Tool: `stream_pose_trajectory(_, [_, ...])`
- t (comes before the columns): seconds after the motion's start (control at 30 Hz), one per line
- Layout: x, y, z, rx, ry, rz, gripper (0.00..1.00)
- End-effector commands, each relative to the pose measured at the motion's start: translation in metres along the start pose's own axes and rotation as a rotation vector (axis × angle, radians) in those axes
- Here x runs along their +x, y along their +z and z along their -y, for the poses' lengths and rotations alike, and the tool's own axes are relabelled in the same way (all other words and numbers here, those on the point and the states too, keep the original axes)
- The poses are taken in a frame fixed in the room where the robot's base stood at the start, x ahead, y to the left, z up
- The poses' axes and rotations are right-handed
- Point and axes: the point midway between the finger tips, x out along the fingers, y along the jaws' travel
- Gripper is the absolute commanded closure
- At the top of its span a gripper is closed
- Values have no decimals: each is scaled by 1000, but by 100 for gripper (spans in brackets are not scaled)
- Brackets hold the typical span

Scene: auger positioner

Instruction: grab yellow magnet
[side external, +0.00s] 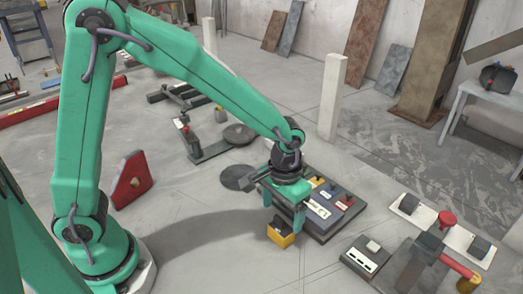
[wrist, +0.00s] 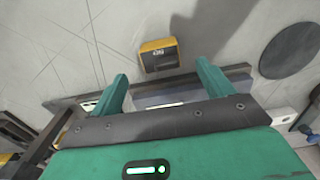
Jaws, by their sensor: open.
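The yellow magnet (side external: 281,236) is a small yellow block with a dark top, low near the floor at the near left edge of a dark tray. It also shows in the wrist view (wrist: 159,56), at the top centre, with a dark face and a small pale label. My gripper (side external: 283,216) is open and points down just above the magnet. In the wrist view my gripper (wrist: 162,71) has its two green fingers spread apart, with the magnet lying beyond the fingertips, between their lines. I cannot tell whether a finger touches it.
The dark tray (side external: 327,236) holds several small items right beside the magnet. A dark round disc (side external: 238,178) lies on the floor behind. A red wedge-shaped block (side external: 131,180) stands at left. A fixture with a red knob (side external: 446,220) is at right. The floor in front is clear.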

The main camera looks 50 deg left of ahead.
Motion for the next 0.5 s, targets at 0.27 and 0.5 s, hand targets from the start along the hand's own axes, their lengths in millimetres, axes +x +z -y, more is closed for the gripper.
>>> stream_pose_trajectory(0.27, [15,0,0,0,-1,2,20])
stream_pose_trajectory(0.5, [26,0,0,0,0,0,20])
